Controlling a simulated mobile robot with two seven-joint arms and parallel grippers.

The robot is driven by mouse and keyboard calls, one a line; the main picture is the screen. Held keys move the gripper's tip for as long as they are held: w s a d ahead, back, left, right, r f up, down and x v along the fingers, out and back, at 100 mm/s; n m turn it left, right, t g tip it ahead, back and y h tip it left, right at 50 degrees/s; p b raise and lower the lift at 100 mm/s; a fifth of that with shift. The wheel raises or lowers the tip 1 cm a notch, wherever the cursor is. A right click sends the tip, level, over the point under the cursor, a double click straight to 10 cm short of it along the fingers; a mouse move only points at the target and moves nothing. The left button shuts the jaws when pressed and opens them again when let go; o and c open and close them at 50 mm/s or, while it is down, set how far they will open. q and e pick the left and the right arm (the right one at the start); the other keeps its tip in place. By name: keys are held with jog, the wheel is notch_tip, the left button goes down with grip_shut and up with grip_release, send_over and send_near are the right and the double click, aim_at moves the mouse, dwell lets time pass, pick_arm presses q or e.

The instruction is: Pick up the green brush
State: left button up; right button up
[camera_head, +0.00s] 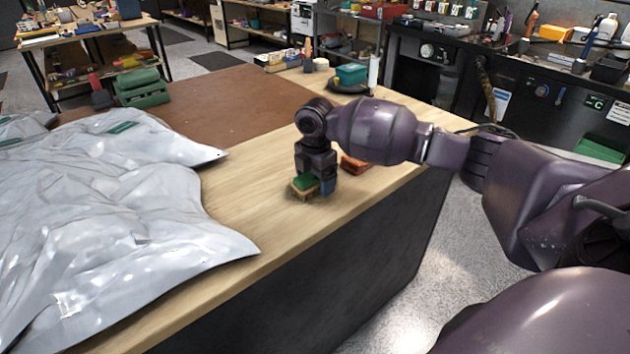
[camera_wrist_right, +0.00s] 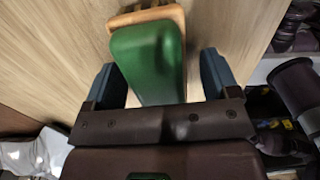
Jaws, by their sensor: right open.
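The green brush (camera_head: 306,182) stands on the wooden tabletop near its front edge, with a green top over a tan wooden part. In the right wrist view the green brush (camera_wrist_right: 148,58) lies between the two blue fingers. My right gripper (camera_head: 317,188) is directly above and around the brush, pointing down. In the wrist view the right gripper (camera_wrist_right: 165,78) is open, with a gap seen on the right side of the brush; contact on the left side is hard to tell. My left gripper is in neither view.
A grey plastic sheet (camera_head: 110,200) covers the left of the table. An orange-red object (camera_head: 353,164) lies just behind my right gripper. A green box (camera_head: 351,73) and a white cylinder (camera_head: 374,72) stand at the back. Bare wood (camera_head: 250,190) lies left of the brush.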

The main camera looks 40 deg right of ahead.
jog(key=c, duration=0.8)
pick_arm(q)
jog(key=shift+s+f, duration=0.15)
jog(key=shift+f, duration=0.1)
pick_arm(e)
jog(key=c, duration=0.3)
jog(key=shift+r, duration=0.15)
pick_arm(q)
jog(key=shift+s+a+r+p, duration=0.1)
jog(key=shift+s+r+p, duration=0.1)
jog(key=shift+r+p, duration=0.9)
pick_arm(e)
notch_tip(320, 180, up, 20)
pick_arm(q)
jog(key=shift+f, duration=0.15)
